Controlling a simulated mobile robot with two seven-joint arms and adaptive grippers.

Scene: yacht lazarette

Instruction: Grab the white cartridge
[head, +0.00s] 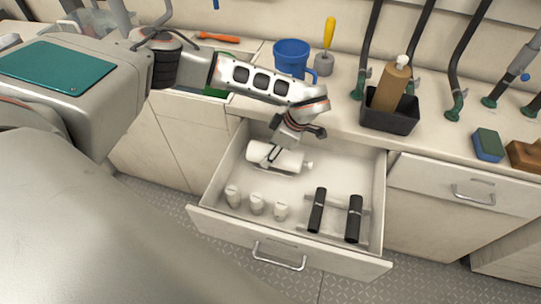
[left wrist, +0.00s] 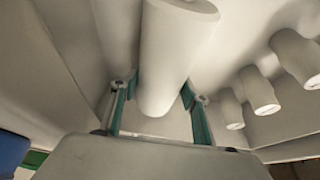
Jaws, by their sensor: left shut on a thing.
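The white cartridge (head: 291,161) lies on its side at the back of the open drawer (head: 222,214), its narrow nozzle pointing right. My left gripper (head: 272,157) reaches down into the drawer and is shut on the cartridge's body. In the left wrist view, the cartridge (left wrist: 172,50) sits between the two teal-lined fingers of the left gripper (left wrist: 160,90). I cannot tell whether the cartridge is clear of the drawer floor. My right gripper is in neither view.
Several small white fittings (head: 256,205) stand in the drawer's front left. Two black cylinders (head: 317,210) lie at its right. On the counter are a blue mug (head: 291,57), a yellow-handled tool (head: 328,34) and a black caddy (head: 390,118) with a brown bottle (head: 391,88).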

